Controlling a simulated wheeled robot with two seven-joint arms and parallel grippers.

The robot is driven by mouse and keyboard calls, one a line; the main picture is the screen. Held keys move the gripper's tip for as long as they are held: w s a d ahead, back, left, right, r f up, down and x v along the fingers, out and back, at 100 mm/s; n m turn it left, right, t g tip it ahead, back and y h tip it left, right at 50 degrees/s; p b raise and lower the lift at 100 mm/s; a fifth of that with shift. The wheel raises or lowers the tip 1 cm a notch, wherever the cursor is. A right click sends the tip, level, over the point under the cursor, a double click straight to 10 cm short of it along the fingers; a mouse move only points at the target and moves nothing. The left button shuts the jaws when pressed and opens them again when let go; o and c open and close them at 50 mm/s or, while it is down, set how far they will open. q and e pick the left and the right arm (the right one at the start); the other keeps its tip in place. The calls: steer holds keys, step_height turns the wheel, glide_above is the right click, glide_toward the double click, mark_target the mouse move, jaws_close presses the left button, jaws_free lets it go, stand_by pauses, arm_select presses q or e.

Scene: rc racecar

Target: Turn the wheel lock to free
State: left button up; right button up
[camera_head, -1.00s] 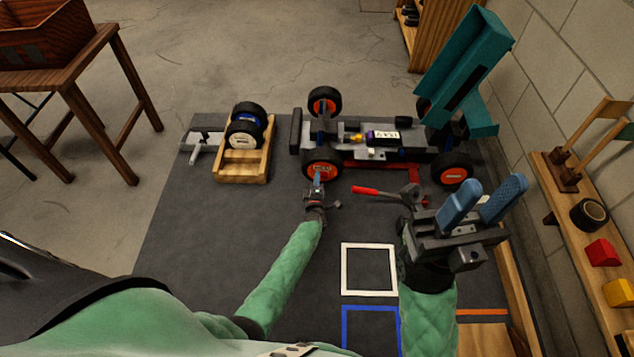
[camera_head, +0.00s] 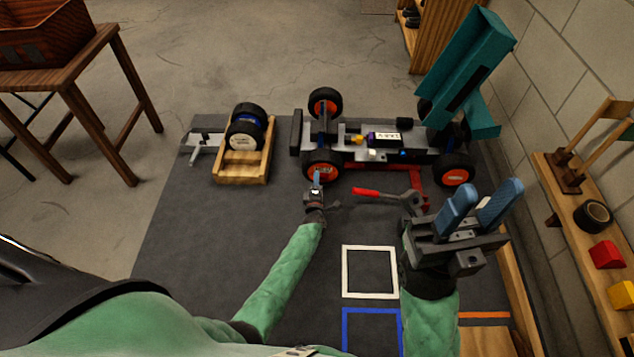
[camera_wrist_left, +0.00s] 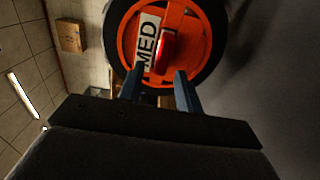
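The car's near front wheel (camera_head: 322,165) is a black tyre with an orange hub. In the left wrist view the hub (camera_wrist_left: 190,35) fills the top, with a white "MED" label (camera_wrist_left: 147,42) and a red lock tab (camera_wrist_left: 165,52) that stands close to upright, slightly tilted. My left gripper (camera_head: 317,173) is at this wheel; its two blue fingers (camera_wrist_left: 160,82) are apart, either side of the tab's lower end. I cannot tell whether they touch it. My right gripper (camera_head: 482,200) is open and empty, raised at the right.
The car chassis (camera_head: 385,145) stands on a red stand (camera_head: 418,185) with its teal body shell (camera_head: 465,70) tilted up. A red-handled tool (camera_head: 368,193) lies near my right gripper. A wooden rack (camera_head: 243,165) holds spare wheels at left. White and blue squares mark the mat (camera_head: 215,240).

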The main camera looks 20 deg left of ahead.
arm_select(q)
steer(key=p+v, duration=0.2)
steer(key=v, duration=0.5)
steer(key=shift+s, duration=0.4)
steer(key=shift+d, duration=0.15)
stand_by(0.3)
